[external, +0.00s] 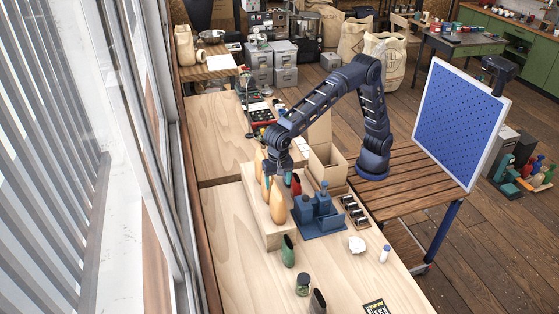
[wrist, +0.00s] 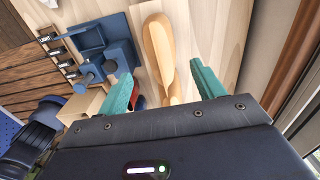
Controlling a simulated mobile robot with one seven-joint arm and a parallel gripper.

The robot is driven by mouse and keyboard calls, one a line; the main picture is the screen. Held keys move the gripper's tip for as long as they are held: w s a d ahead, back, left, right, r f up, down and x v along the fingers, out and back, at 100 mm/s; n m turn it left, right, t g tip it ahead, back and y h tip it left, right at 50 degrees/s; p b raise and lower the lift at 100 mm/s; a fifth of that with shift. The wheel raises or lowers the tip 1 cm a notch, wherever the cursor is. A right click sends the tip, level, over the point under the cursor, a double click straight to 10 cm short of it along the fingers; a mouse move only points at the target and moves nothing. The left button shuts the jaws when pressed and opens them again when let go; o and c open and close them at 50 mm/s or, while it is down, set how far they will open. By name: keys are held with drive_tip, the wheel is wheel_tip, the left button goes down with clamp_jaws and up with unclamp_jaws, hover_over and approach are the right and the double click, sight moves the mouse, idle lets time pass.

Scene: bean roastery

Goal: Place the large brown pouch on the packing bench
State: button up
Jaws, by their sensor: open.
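The nearest and plainest one (external: 278,208) is at the block's front end; I cannot tell which one is the large brown pouch. My gripper (external: 274,174) is over the row, pointing down, behind that nearest shape. In the wrist view my gripper (wrist: 165,87) is open, its teal fingers apart, with a tan shape (wrist: 173,88) showing between them. The lower part between the fingers is hidden by the gripper body.
A blue stand (external: 320,222) and a red object (external: 296,185) are close to the right of the row. A green bottle (external: 288,252), a jar (external: 303,284) and a dark upright item (external: 317,301) stand in front. An open cardboard box (external: 326,160) is behind. The bench's left front is clear.

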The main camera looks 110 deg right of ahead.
wheel_tip(320, 180, up, 4)
drive_tip(key=shift+r, duration=0.1)
drive_tip(key=s+d+r+n+t, duration=0.1)
drive_tip(key=s+d+r+n, duration=0.3)
drive_tip(key=s+d, duration=0.6)
drive_tip(key=s+d+r+n+t, duration=0.1)
drive_tip(key=s+d+r+n, duration=0.3)
drive_tip(key=s+d, duration=0.65)
drive_tip(key=s+d+f+n+t, duration=0.1)
drive_tip(key=s+d+f+n, duration=0.2)
drive_tip(key=s, duration=0.4)
drive_tip(key=s+d+f+n, duration=0.3)
drive_tip(key=s, duration=0.5)
drive_tip(key=s+d+f+n+t, duration=0.1)
drive_tip(key=s+d+f+n, duration=0.2)
drive_tip(key=s, duration=0.4)
drive_tip(key=shift+s+d+f+n+t, duration=0.25)
drive_tip(key=shift+d+f+n+t, duration=0.05)
drive_tip(key=shift+d+f, duration=0.25)
